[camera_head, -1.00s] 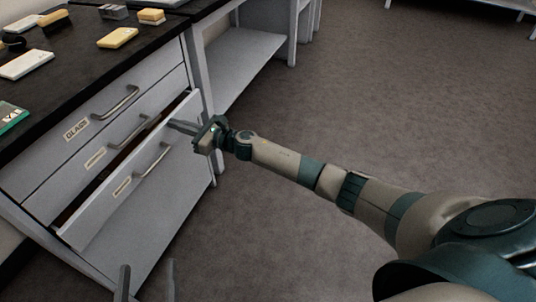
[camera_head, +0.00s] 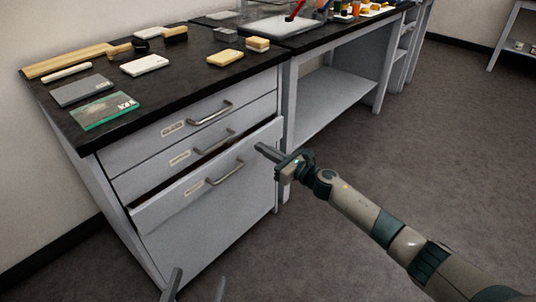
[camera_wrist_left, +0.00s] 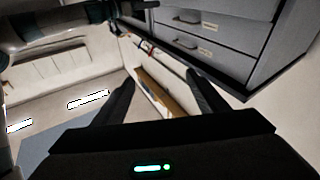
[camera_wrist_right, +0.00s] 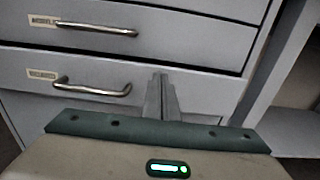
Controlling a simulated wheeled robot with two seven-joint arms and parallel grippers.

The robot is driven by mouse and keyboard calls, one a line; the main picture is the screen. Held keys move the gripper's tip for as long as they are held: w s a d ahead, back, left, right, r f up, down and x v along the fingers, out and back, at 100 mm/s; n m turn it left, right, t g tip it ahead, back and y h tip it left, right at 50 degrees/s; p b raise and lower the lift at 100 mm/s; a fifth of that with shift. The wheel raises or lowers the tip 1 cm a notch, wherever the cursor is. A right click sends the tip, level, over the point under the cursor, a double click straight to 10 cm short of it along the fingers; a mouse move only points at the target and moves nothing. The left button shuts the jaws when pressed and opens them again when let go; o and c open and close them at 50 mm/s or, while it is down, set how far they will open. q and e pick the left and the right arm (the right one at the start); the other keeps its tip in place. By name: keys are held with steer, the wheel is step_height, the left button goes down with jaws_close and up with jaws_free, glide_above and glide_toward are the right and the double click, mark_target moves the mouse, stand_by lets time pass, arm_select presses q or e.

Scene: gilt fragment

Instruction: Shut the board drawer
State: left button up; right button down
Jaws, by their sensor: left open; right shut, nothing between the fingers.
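The board drawer (camera_head: 205,188) is the lowest of three small drawers in the grey cabinet. In the head view it stands partly out, with a dark gap along its top edge. Its front and bar handle (camera_wrist_right: 92,88) show in the right wrist view; its label is too blurred to read surely. My right gripper (camera_head: 262,149) is shut and empty, its fingertips at the drawer front, right of the handle. I cannot tell whether they touch. They also show in the right wrist view (camera_wrist_right: 160,76). My left gripper (camera_head: 196,284) is open and empty, low in front of the cabinet.
The two drawers above, the top one (camera_head: 150,147) included, look shut. The black worktop (camera_head: 185,92) carries a green packet (camera_head: 104,110), a grey pad (camera_head: 82,90), sponge-like blocks and a wooden board (camera_head: 75,61). An open shelf (camera_head: 335,97) stands to the right. Floor on the right is clear.

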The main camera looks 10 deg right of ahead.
arm_select(q)
steer(key=shift+w+a+f+g+y+p, duration=0.15)
steer(key=shift+f+g+p, duration=0.15)
steer(key=shift+f, duration=0.3)
steer(key=shift+s+a+f+g+y+p, duration=0.1)
steer(key=shift+f+g+y+p, duration=0.05)
steer(key=shift+f+g, duration=0.35)
arm_select(e)
steer(key=v, duration=1.1)
